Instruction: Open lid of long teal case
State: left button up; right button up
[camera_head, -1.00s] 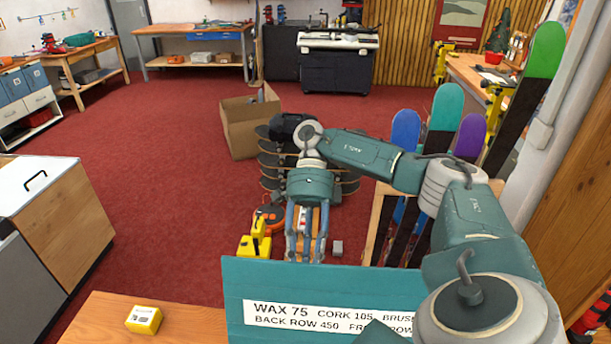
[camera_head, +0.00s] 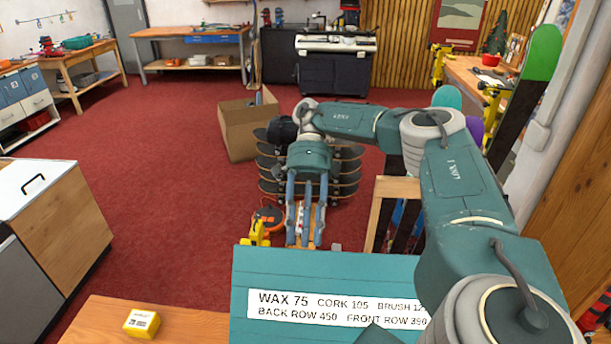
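A long teal panel (camera_head: 400,268), which looks like the case or its lid, fills the front middle. A white label (camera_head: 338,309) on it reads "WAX 75", "CORK 105" and "BACK ROW 450". My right arm covers its right end. My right gripper (camera_head: 305,243) points down just beyond the panel's far edge. Its blue fingers are apart, with nothing visible held between them. I cannot tell whether they touch the panel. The case's inside and any latch are not visible. My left gripper is not in view.
A small yellow box (camera_head: 142,323) sits on the wooden bench (camera_head: 195,325) at front left. Yellow clamp-like parts (camera_head: 257,233) and stacked skateboards (camera_head: 268,168) stand beyond the panel. A cardboard box (camera_head: 238,128) is on the red floor. Upright boards (camera_head: 522,85) stand at right.

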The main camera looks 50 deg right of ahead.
jog(key=shift+w+d+r, duration=0.1)
jog(key=shift+d+r, duration=0.1)
jog(key=shift+d, duration=0.05)
jog(key=shift+n, duration=0.3)
jog(key=c, duration=0.7)
jog(key=shift+f+n+h, duration=0.15)
jog(key=shift+n+h, duration=0.15)
jog(key=shift+n, duration=0.3)
grip_shut()
jog(key=w+d+n+t+h+b, duration=0.5)
jog(key=w+n+t+h+b, duration=0.1)
jog(key=n, duration=1)
jog(key=s+a+f+p, duration=0.3)
jog(key=f+p, duration=0.1)
jog(key=f, duration=0.4)
jog(key=shift+a+f+p, duration=0.15)
jog(key=shift+a+p, duration=0.15)
jog(key=shift+a, duration=0.05)
